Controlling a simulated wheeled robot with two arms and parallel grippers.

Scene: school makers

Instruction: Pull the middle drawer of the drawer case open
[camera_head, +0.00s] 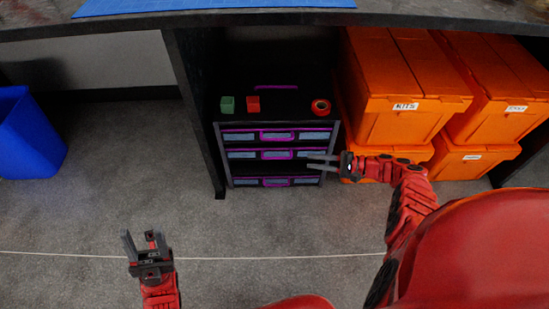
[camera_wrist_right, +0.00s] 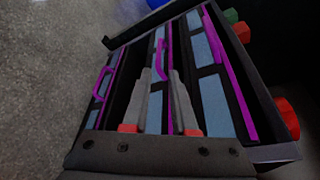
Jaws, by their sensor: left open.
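The dark drawer case (camera_head: 217,150) stands on the floor under the table, with three drawers stacked and purple handles. The middle drawer (camera_head: 242,154) has a purple handle (camera_head: 277,155) at its centre; I cannot tell whether its front stands out at all. My right gripper (camera_head: 311,162) is open and empty in front of the middle drawer's right part. In the right wrist view, its fingers (camera_wrist_right: 160,80) point at the middle drawer, with the purple handle (camera_wrist_right: 159,57) just beyond and between the fingertips, apparently apart from them. My left gripper (camera_head: 143,238) is open and empty, low over the floor at left.
A green cube (camera_head: 227,104), a red cube (camera_head: 253,104) and a red ring-shaped roll (camera_head: 320,107) sit on the case. Orange crates (camera_head: 405,75) stand close at its right, a black table leg (camera_head: 194,110) at its left. The floor in front is clear.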

